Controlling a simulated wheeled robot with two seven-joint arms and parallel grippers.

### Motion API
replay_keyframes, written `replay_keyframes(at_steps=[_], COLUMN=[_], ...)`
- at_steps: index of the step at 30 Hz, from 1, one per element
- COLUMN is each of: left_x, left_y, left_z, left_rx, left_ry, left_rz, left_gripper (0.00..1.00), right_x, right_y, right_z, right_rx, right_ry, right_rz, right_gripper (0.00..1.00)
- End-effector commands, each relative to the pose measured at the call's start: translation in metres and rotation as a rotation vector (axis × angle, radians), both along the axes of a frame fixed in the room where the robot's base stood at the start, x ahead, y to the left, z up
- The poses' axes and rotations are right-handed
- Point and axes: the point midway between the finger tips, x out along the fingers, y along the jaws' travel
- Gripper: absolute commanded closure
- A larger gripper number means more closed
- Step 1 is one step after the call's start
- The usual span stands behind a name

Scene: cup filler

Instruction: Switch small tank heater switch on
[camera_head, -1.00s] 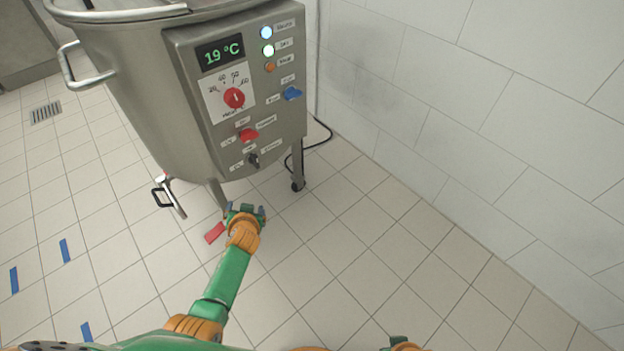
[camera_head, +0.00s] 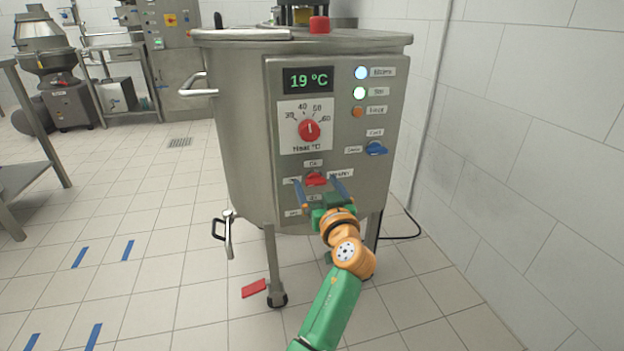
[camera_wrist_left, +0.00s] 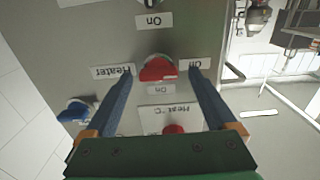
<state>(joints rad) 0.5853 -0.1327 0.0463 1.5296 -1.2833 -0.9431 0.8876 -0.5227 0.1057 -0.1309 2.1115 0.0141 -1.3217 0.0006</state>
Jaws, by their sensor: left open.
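The small tank (camera_head: 242,130) is a steel vessel on legs with a control panel. Its red heater switch (camera_head: 315,179) sits low on the panel, below the red temperature dial (camera_head: 308,130). The display (camera_head: 308,80) reads 19 °C. My left gripper (camera_head: 322,188) is open, with its two fingers pointing at the panel on either side of the heater switch. In the left wrist view the switch (camera_wrist_left: 158,69) shows between the open fingers, near the "Heater" label (camera_wrist_left: 113,72); I see no contact. My right gripper is not in view.
A blue switch (camera_head: 376,148) and indicator lights (camera_head: 360,92) are on the panel's right. A drain valve handle (camera_head: 222,232) sticks out low on the left. A red piece (camera_head: 254,288) lies on the floor. A tiled wall (camera_head: 520,150) stands on the right.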

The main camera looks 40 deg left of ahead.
Motion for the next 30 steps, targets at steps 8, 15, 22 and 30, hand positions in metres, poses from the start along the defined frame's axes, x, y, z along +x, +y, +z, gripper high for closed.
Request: replay_keyframes(at_steps=[8, 15, 22, 30], left_x=[0.0, 0.0, 0.0, 0.001], left_y=[0.0, 0.0, 0.0, -0.001], left_z=[-0.001, -0.001, -0.001, 0.0], left_rx=[0.0, 0.001, 0.012, 0.1], left_ry=[0.001, 0.002, 0.016, 0.121], left_rz=[-0.001, -0.001, -0.001, -0.001], left_gripper=[0.26, 0.91, 0.96, 0.96], right_x=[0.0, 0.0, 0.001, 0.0], right_y=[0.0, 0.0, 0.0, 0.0], right_z=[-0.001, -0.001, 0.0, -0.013], right_rx=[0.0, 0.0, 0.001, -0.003], right_ry=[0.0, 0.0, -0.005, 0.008], right_rz=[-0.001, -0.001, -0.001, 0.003], right_gripper=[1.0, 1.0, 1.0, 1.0])
